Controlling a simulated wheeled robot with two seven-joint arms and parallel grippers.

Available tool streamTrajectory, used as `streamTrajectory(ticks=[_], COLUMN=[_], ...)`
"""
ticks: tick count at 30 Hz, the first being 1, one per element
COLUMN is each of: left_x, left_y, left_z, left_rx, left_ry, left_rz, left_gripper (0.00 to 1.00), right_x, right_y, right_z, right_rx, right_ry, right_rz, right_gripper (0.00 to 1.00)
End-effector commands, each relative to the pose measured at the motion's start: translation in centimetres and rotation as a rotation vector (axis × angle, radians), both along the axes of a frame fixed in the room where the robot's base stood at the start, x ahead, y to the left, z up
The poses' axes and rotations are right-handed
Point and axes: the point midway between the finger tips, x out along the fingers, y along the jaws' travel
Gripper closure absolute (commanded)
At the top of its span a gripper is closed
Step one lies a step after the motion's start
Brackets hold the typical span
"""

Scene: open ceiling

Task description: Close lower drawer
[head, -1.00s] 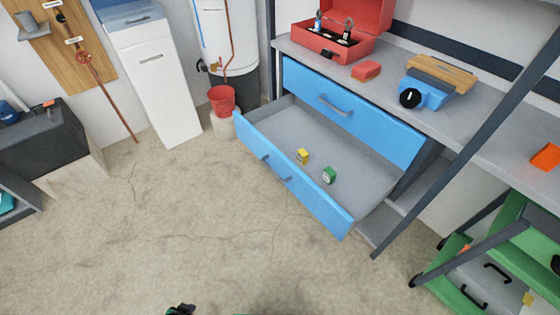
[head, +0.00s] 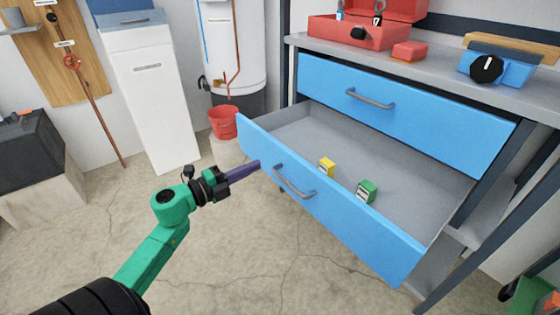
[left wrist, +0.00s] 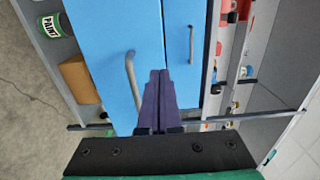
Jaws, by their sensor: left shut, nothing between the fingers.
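The lower drawer (head: 335,216) has a blue front with a grey bar handle (head: 293,184) and stands open in the head view. A yellow box (head: 327,167) and a green box (head: 367,191) lie inside it. My left gripper (head: 257,164), with purple fingers, is shut and empty. Its tips are at the left part of the drawer front, left of the handle; I cannot tell if they touch. In the left wrist view the closed fingers (left wrist: 158,95) point at the blue front beside the handle (left wrist: 132,80). My right gripper is not in view.
The closed upper drawer (head: 400,110) is above, under a grey worktop with a red toolbox (head: 360,32) and a blue tool (head: 497,67). A red bucket (head: 223,122) and a white cabinet (head: 155,95) stand behind at left. The floor in front is clear.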

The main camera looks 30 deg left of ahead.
Motion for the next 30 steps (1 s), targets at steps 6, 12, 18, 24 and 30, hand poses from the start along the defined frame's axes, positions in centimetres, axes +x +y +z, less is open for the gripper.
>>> streamTrajectory(ticks=[6,12,18,24,30], left_x=[4.5,7.0,7.4,7.4,7.8], left_y=[-1.7,-2.7,-2.9,-2.9,-3.0], left_z=[-0.1,-0.1,-0.1,-0.1,0.0], left_rx=[0.0,-0.001,-0.002,-0.002,-0.003], left_ry=[-0.003,-0.001,0.002,0.002,0.001], left_rz=[0.001,0.002,0.002,0.002,0.002], left_gripper=[1.0,1.0,1.0,1.0,1.0], right_x=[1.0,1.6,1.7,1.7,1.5], right_y=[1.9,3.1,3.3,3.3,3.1], right_z=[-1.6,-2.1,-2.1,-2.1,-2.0], right_rx=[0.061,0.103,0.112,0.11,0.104], right_ry=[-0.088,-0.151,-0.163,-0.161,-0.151], right_rz=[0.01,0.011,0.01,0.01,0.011], right_gripper=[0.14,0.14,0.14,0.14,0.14])
